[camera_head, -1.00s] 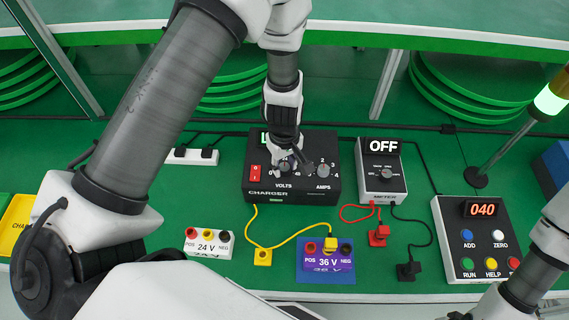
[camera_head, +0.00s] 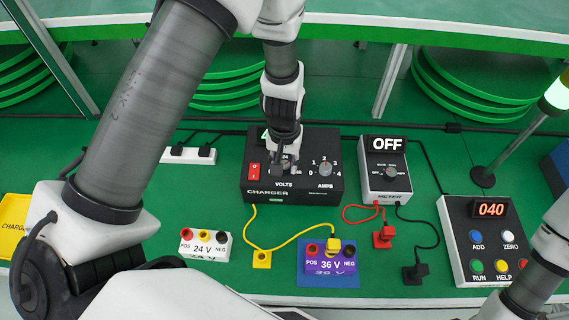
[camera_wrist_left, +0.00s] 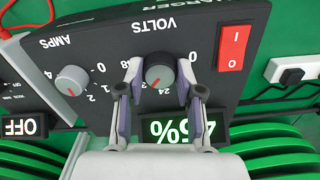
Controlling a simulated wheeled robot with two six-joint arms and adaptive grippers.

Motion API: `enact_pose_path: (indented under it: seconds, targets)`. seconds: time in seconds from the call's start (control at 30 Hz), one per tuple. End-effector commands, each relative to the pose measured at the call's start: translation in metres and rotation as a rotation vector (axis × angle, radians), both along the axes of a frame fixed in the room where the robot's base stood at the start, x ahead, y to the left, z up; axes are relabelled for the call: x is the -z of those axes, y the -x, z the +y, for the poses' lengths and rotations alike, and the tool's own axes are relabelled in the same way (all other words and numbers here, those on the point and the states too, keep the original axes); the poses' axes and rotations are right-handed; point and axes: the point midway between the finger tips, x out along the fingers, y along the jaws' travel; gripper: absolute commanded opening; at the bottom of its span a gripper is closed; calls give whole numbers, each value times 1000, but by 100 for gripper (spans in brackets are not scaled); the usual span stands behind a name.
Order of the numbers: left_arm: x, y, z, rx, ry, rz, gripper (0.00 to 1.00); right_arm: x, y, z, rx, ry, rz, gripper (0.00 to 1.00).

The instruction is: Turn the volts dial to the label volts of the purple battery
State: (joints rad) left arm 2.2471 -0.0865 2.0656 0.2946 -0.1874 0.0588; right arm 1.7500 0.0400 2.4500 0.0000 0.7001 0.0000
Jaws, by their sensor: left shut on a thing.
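The black charger (camera_head: 316,190) stands at the back middle, with its volts dial under my left gripper (camera_head: 283,168). In the left wrist view, upside down, my left gripper (camera_wrist_left: 160,80) is shut on the grey volts dial (camera_wrist_left: 159,76), one finger on each side. The dial's red mark points down and slightly left there, close to the label 24 (camera_wrist_left: 164,92); a 0 shows at right. The left finger hides other labels. The purple battery (camera_head: 331,266), labelled 36 V, stands on a blue mat (camera_head: 328,282) in front of the charger. My right gripper is out of view.
The amps dial (camera_wrist_left: 72,80) and red switch (camera_wrist_left: 233,47) flank the volts dial. A white 24 V battery (camera_head: 205,249) stands at front left. A meter (camera_head: 386,184) reading OFF and a button box (camera_head: 487,235) reading 040 stand to the right. Yellow, red and black leads cross the green table.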

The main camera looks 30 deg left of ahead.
Motion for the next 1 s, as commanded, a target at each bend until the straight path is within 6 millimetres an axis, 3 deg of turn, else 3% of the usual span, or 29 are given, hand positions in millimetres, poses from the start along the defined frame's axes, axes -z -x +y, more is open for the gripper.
enact_pose_path:
  seconds: [0.7, 0.73, 0.8, 1.0]
  targets:
    - [2, 2, 0, 94, 0, 6, 1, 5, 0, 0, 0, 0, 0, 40]
    - [2, 2, 0, 93, 0, 6, 43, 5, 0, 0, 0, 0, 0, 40]
    - [2, 2, 0, 93, 0, 5, 61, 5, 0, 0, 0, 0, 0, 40]
    - [1, 1, 0, 93, 0, 3, 61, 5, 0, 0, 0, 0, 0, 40]
